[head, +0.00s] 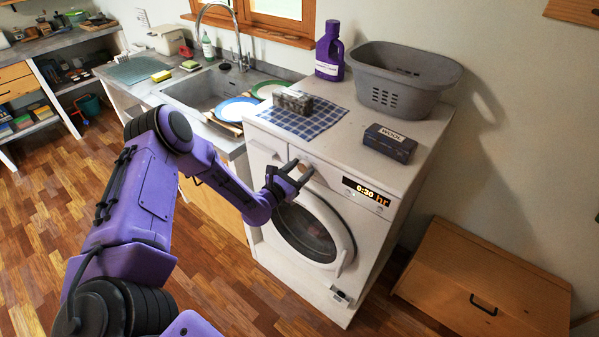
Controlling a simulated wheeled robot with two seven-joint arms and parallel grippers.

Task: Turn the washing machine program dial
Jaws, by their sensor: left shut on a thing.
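The program dial (302,168) is a small round knob on the front panel, left of the display, and looks light brown. My left gripper (298,172) is at the panel, its fingers closed around the dial. The fingers hide part of the dial, so I cannot read its setting. My right gripper is not in view.
On the machine's top are a grey basket (405,85), a purple bottle (329,52), a dark box marked "WOOL" (389,143) and a checked cloth (315,122) with a grey block (293,102). A sink (213,87) is left. A wooden chest (485,280) stands right.

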